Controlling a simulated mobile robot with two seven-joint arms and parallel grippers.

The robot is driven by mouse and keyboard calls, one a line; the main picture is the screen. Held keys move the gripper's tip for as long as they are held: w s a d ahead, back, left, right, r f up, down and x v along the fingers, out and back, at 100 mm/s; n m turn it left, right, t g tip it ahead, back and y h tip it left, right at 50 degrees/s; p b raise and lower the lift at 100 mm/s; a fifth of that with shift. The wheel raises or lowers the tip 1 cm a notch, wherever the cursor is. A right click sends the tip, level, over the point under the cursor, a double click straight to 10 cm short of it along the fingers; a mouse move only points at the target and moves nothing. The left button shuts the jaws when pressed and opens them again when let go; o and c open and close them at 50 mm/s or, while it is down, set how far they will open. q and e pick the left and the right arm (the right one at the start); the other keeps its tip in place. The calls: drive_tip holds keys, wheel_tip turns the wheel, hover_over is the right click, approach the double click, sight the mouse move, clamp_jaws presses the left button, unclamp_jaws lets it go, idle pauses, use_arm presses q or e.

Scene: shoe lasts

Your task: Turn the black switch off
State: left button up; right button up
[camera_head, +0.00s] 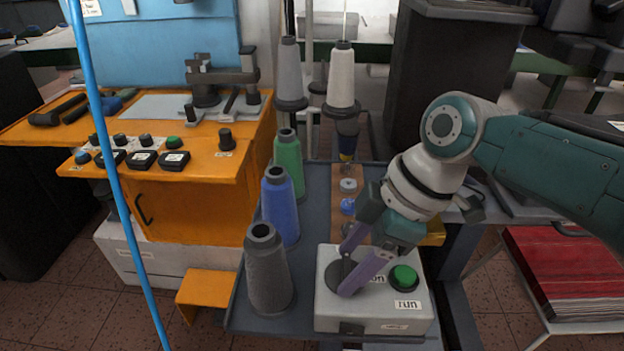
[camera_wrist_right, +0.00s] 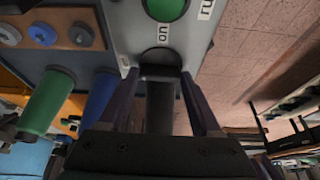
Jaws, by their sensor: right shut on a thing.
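The black switch (camera_head: 338,272) is a dark round knob on the left of the top of a grey-white control box (camera_head: 372,318). A label reading "on" lies beside it and shows in the right wrist view. My right gripper (camera_head: 348,262) reaches down from the right with purple fingers. It is shut on the black switch, one finger on each side. In the right wrist view the switch (camera_wrist_right: 160,95) lies between the fingers, partly hidden by the gripper. My left gripper is not in view.
A green button (camera_head: 404,277) with a "run" label sits right of the switch. Grey (camera_head: 268,270), blue (camera_head: 280,208) and green (camera_head: 288,160) thread cones stand left of the box. An orange bench (camera_head: 205,180) with black switches is farther left. A blue pole (camera_head: 120,190) crosses the left.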

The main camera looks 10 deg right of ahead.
drive_tip(key=shift+n, duration=0.3)
drive_tip(key=o, duration=1.4)
drive_tip(key=shift+r, duration=0.1)
drive_tip(key=shift+d+r, duration=0.1)
drive_tip(key=shift+r, duration=0.25)
drive_tip(key=p+v, duration=0.1)
drive_tip(key=v, duration=0.8)
drive_tip(key=shift+w+p, duration=0.1)
drive_tip(key=shift+p, duration=0.25)
